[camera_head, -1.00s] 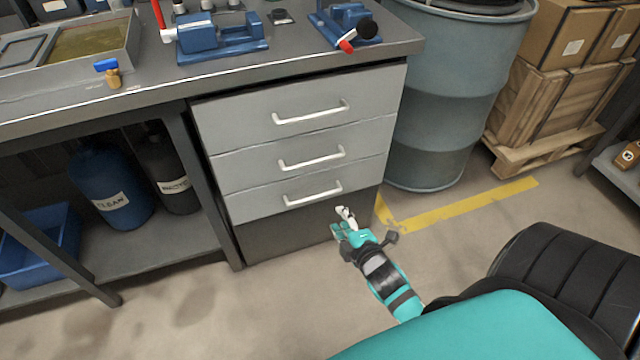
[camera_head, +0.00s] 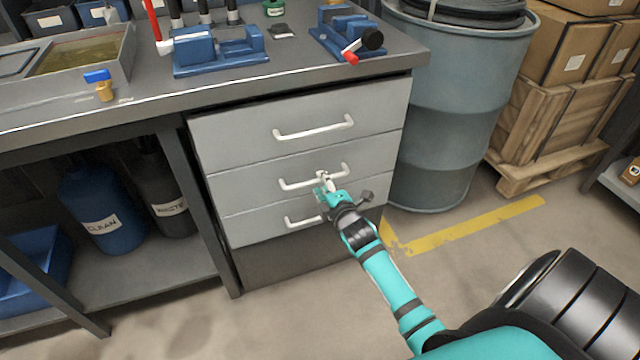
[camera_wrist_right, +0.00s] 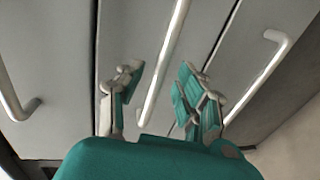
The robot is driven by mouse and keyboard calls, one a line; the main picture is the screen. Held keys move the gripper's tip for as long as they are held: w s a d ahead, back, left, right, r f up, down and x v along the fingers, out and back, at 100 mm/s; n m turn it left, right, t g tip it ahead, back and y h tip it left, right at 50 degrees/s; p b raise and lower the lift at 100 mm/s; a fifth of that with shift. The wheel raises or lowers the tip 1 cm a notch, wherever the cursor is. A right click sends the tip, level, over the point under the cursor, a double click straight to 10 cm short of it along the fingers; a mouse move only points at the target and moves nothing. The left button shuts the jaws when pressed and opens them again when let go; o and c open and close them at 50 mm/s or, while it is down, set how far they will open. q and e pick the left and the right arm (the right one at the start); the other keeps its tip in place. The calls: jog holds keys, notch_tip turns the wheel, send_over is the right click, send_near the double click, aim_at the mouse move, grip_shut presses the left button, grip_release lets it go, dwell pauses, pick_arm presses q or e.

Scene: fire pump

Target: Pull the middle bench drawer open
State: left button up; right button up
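The middle bench drawer (camera_head: 240,179) is a grey front with a pale bar handle (camera_head: 296,184), and it looks closed, flush with its neighbours. My right gripper (camera_head: 322,183) is at the right half of this handle. In the right wrist view, my right gripper (camera_wrist_right: 160,72) has its two teal fingers spread apart. The middle handle (camera_wrist_right: 165,65) runs between them, with visible gaps on both sides. My left gripper is in neither view.
The top drawer (camera_head: 240,133) and bottom drawer (camera_head: 250,226) look closed, each with a similar handle. A blue-grey drum (camera_head: 445,140) stands right of the bench. The floor (camera_head: 350,310) before the drawers is clear apart from my arm.

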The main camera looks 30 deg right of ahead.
jog(key=shift+x, duration=1.25)
grip_shut()
